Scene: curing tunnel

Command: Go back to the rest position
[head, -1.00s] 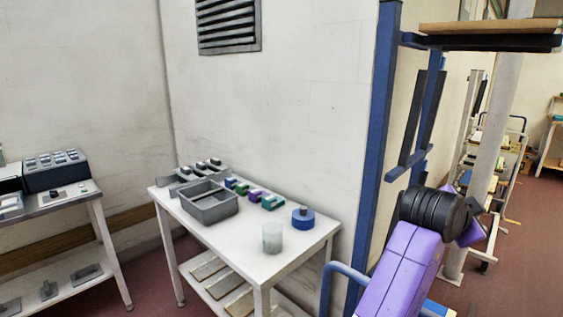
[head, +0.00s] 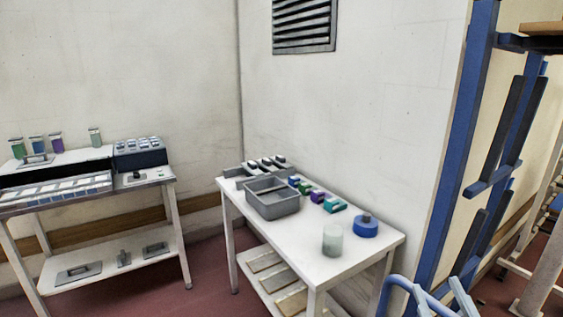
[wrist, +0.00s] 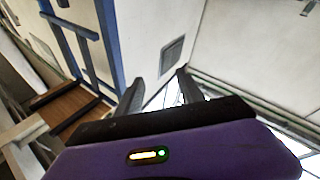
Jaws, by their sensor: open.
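My gripper (wrist: 158,88) shows in the wrist view with its two grey fingers apart and nothing between them. Its purple body fills the bottom of that view. The wrist view looks past the fingers at pale walls, a wall vent and a blue upright frame, tilted in the picture. In the head view my gripper is out of sight.
A white table (head: 290,239) against the wall holds a grey bin (head: 274,206), a frosted cylinder (head: 332,240), a blue round item (head: 365,227) and small coloured blocks. A second bench (head: 140,183) stands left. A blue rack (head: 455,160) stands right. Red floor shows between the tables.

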